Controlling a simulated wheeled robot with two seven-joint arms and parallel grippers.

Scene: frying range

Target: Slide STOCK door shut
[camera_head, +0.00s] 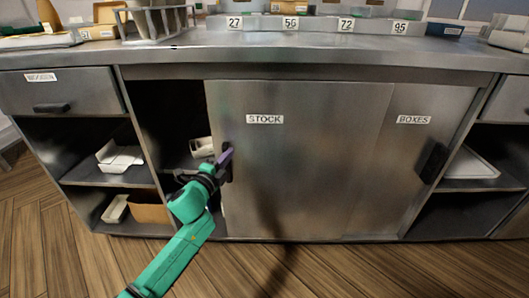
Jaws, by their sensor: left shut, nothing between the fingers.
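The STOCK door (300,160) is a grey steel sliding panel under the counter, with a white STOCK label. A dark opening (168,115) shows to the left of its left edge. Its dark handle (229,172) is near that left edge. My left gripper (226,157) has purple fingers and is shut, at the handle by the door's left edge; I cannot tell if it touches. The BOXES door (425,130) is to the right, partly behind the STOCK door. My right gripper is not in view.
The counter top (300,52) runs above, with numbered bins (290,24) and a metal rack (155,22) on it. A drawer (60,92) and open shelves with white trays (119,158) are at the left. A pale container (202,147) shows inside the opening. The wooden floor in front is clear.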

